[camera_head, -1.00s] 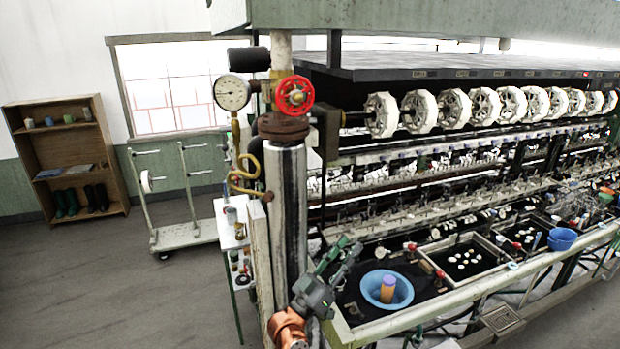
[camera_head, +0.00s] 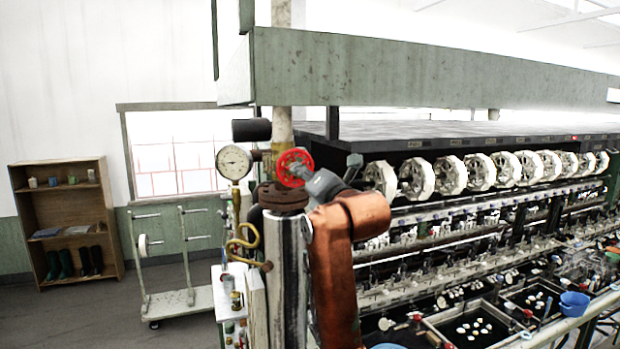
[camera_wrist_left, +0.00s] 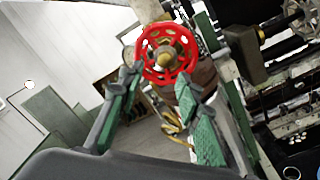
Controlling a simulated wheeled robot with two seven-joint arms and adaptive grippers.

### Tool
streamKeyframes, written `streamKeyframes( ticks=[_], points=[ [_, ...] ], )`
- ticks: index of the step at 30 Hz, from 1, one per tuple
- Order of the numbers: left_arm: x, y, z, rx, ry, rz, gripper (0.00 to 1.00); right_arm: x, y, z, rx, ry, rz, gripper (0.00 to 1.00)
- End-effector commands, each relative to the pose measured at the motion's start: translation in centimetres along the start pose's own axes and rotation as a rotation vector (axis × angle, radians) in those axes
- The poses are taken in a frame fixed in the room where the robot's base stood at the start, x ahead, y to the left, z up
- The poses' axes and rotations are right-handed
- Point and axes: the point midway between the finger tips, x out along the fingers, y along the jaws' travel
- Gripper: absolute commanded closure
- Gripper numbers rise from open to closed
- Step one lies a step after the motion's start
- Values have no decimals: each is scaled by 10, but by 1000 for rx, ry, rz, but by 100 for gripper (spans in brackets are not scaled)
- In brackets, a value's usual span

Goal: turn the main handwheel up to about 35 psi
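The red main handwheel (camera_head: 294,167) is on the pipe fitting above the metal column, and it shows large in the left wrist view (camera_wrist_left: 151,47). A round white pressure gauge (camera_head: 233,163) sits left of it; its reading is too small to make out. My left gripper (camera_head: 309,174) is raised just right of the handwheel and partly overlaps its edge. In the left wrist view its green-padded fingers (camera_wrist_left: 160,84) are spread apart and empty, with the wheel just ahead of the tips. I cannot tell whether they touch it. My right gripper is not in view.
A rusty flange (camera_head: 282,196) and a brass curled pipe (camera_head: 243,240) lie below the wheel. White reels (camera_head: 450,174) line the machine at right. A green beam (camera_head: 430,78) runs overhead. A trolley (camera_head: 180,300) and shelf (camera_head: 65,215) stand at left.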

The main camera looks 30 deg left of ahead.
Motion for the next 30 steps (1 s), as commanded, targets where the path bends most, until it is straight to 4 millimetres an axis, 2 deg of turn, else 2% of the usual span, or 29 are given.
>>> streamKeyframes(
  ticks=[5,12,18,30],
  points=[
    [3,-3,8,-7,-3,-54,68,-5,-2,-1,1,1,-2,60],
    [37,-3,8,-6,0,-51,68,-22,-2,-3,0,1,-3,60],
    [58,-5,8,-6,-2,-49,68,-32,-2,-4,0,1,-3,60],
    [64,-6,7,-8,-4,-49,70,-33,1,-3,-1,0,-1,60]
  ],
)
